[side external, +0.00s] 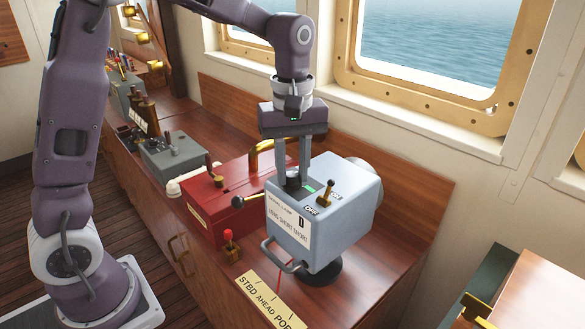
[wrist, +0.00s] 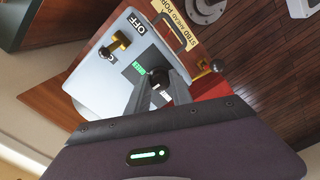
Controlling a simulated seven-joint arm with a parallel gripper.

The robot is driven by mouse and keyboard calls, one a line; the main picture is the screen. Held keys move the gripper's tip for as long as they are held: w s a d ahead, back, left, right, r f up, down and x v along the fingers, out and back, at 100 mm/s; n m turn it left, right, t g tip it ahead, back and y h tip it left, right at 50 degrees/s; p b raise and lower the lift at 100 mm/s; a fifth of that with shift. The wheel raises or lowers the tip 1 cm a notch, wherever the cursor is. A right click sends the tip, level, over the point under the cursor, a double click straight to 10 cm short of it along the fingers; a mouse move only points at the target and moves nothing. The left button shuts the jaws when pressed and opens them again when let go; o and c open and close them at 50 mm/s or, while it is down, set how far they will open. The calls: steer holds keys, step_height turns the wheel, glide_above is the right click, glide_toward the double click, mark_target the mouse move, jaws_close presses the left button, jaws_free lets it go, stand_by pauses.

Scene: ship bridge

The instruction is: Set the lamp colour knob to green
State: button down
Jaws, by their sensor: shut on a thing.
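The lamp box (side external: 340,235) is a pale blue-grey case on the wooden console, with a white label on its front. The dark colour knob (side external: 293,184) is on its top face; it also shows in the wrist view (wrist: 158,76). My gripper (side external: 292,174) points down from above and is shut on the knob, one finger on each side. A small green patch (side external: 310,189) shows beside the knob, and it appears as a lit green window in the wrist view (wrist: 138,66). The fingers partly hide the knob, and its pointer cannot be made out.
A brass toggle (side external: 326,191) stands on the box between OFF and ON labels, close to my gripper. A red case (side external: 225,200) with a brass handle stands just left. A red-tipped lever (side external: 229,240) and a carry handle (side external: 280,258) are in front. Windows line the wall behind.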

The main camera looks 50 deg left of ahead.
mark_target(291, 175)
steer(key=shift+m, duration=0.3)
steer(key=m, duration=0.5)
steer(key=shift+m, duration=0.3)
steer(key=m, duration=0.5)
steer(key=shift+a, duration=0.1)
steer(key=shift+m, duration=0.4)
steer(key=c, duration=1.1)
jaws_free()
steer(key=shift+c, duration=0.2)
step_height(291, 175, up, 7)
steer(key=shift+r, duration=0.1)
